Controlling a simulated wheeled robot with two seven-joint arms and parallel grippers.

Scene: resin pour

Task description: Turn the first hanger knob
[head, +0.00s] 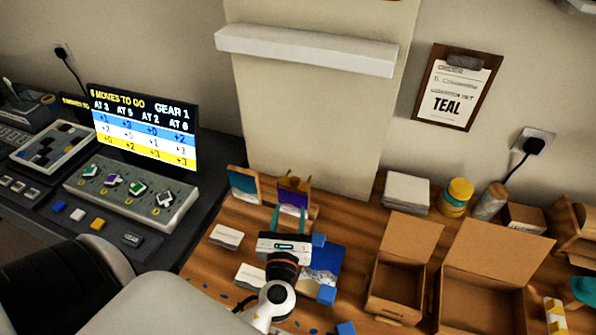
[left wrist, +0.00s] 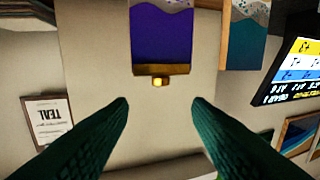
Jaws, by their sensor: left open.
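A purple panel (head: 292,199) stands upright on the wooden bench, with a brass piece along its top edge. In the left wrist view, where the scene is upside down, the purple panel (left wrist: 162,35) carries a brass bar and a small bright knob (left wrist: 158,82). My left gripper (head: 289,213) is open in front of the panel. In the left wrist view its two green fingers (left wrist: 161,105) are spread wide, with the knob between their lines but beyond the tips. Nothing is between the fingers. My right gripper is not in view.
A blue panel (head: 244,184) stands close left of the purple one. Blue blocks (head: 326,294) and white cards (head: 227,236) lie around my left gripper. Open cardboard boxes (head: 398,275) stand to the right. A console with a lit screen (head: 145,128) is at left.

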